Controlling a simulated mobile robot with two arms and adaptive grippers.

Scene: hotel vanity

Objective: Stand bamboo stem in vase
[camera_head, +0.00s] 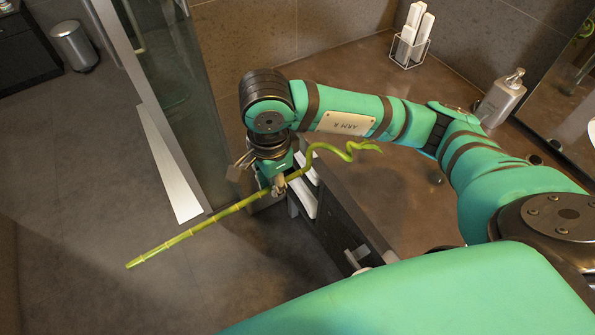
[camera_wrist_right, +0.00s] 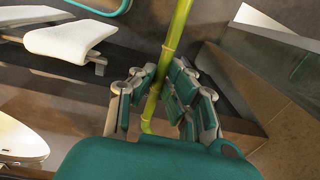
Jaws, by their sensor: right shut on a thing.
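The bamboo stem (camera_head: 205,224) is long, green and jointed, with a curly end toward the right. My right gripper (camera_head: 278,186) is shut on it partway along. The stem is held in the air, tilted, its straight end pointing to the lower left over the floor and its curly end in front of the counter. In the right wrist view the stem (camera_wrist_right: 177,38) runs between the fingers of the right gripper (camera_wrist_right: 162,98). I cannot make out a vase in either view. My left gripper is not in view.
The brown counter (camera_head: 395,190) holds a wire rack of white rolled items (camera_head: 408,42) and a soap dispenser (camera_head: 501,97) by the mirror (camera_head: 560,115). A glass panel (camera_head: 178,95) stands at left. A bin (camera_head: 75,46) is farther back. The floor at left is open.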

